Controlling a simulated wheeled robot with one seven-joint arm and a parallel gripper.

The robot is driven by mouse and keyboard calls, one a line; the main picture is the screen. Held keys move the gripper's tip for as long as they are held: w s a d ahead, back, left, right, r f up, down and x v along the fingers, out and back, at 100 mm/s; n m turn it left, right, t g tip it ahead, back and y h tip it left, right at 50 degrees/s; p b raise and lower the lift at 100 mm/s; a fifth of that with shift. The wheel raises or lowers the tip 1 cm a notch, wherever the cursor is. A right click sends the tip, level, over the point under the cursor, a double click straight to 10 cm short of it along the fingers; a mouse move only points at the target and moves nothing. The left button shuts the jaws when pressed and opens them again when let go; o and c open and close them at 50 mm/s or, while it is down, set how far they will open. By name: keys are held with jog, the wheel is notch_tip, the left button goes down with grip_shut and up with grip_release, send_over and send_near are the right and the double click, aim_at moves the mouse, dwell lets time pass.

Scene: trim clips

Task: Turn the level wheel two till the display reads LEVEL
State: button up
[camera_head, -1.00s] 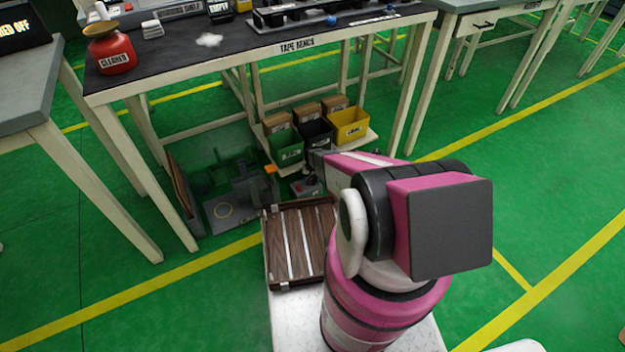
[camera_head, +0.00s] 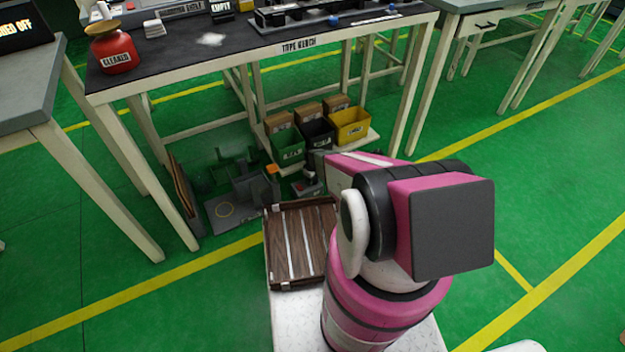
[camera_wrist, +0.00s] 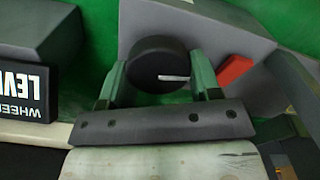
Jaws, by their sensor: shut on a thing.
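The level wheel (camera_wrist: 155,64) is a dark round knob with a white pointer line, on a grey housing in the wrist view. My gripper (camera_wrist: 160,82) is shut on it, with one green finger on each side. The white line points to the right in the picture. In the head view the wheel is not clearly visible; my pink arm reaches to the low grey equipment (camera_head: 310,187) under the bench. I cannot make out a display reading LEVEL.
A red-orange tab (camera_wrist: 234,72) sticks out right of the wheel. Green, black and yellow bins (camera_head: 350,126) stand behind the arm's end. The tape bench (camera_head: 240,50) is above, with legs on both sides. A slatted brown tray (camera_head: 283,255) rests near my base.

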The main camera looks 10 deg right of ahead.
jog(key=shift+s+n, duration=0.1)
jog(key=shift+n, duration=1.6)
jog(key=shift+a, duration=0.1)
jog(key=o, duration=0.9)
notch_tip(320, 180, up, 11)
jog(key=shift+f, duration=0.1)
